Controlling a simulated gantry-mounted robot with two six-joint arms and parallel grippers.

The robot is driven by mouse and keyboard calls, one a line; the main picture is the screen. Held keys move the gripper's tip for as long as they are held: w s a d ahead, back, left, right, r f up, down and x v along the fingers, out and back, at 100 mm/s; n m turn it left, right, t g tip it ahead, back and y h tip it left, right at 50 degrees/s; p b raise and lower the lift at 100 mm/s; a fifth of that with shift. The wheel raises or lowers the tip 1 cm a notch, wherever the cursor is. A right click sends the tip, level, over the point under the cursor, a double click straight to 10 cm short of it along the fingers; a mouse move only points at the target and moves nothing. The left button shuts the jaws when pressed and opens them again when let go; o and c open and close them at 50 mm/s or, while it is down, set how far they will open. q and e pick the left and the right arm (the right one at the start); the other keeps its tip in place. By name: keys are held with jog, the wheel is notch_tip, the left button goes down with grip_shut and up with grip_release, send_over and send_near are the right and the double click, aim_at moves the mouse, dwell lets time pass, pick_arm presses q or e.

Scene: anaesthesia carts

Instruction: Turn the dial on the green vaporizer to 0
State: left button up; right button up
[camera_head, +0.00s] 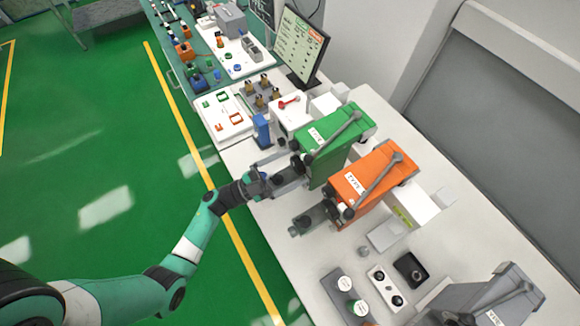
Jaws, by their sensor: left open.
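The green vaporizer (332,158) stands upright on the white bench in the upper middle, with a white label and a grey lever bar on its top. My left gripper (286,171) is open at its front left side, its fingers beside the dark dial area there. The gripper partly hides the dial, so its setting cannot be read. I cannot tell whether the fingers touch the dial. My right gripper is not in view.
An orange vaporizer (378,178) stands close to the right of the green one, its grey front part jutting out. A grey unit (497,296) sits at lower right. Green floor lies open at left.

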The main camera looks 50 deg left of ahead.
pick_arm(q)
jog(key=c, duration=1.4)
jog(key=shift+a+m, duration=0.1)
jog(key=shift+m, duration=0.7)
jog(key=o, duration=1.4)
jog(key=v, duration=1.1)
jog(key=shift+s+a, duration=0.2)
jog(key=shift+s, duration=0.1)
